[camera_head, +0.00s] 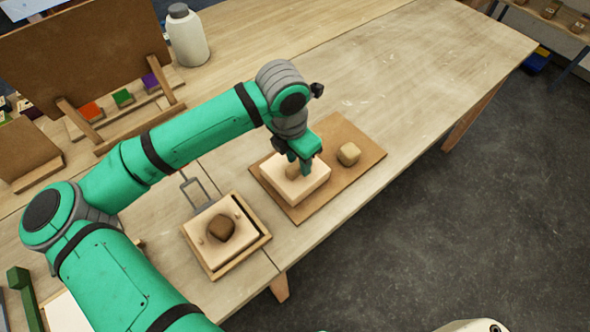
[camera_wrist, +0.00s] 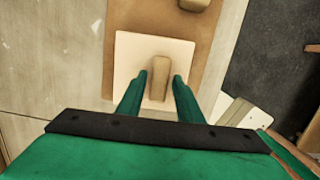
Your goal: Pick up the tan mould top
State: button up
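A pale cream block (camera_head: 306,186) with an upright tan handle (camera_wrist: 161,68) on top, which looks like the mould top, sits on a brown board (camera_head: 326,203). My gripper (camera_head: 299,168) is directly above the block, pointing down. In the wrist view my gripper (camera_wrist: 159,79) has one finger on each side of the handle, with a small gap showing at both sides. The fingers are open and hold nothing. In the head view the fingers hide part of the handle.
A tan rounded block (camera_head: 349,154) lies on the same board, to the right. A wooden tray (camera_head: 254,243) at the lower left holds a pale mould half with a brown lump (camera_head: 221,228). A white bottle (camera_head: 187,38) stands at the back. The table's right part is clear.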

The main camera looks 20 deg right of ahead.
grip_shut()
dwell(1.2)
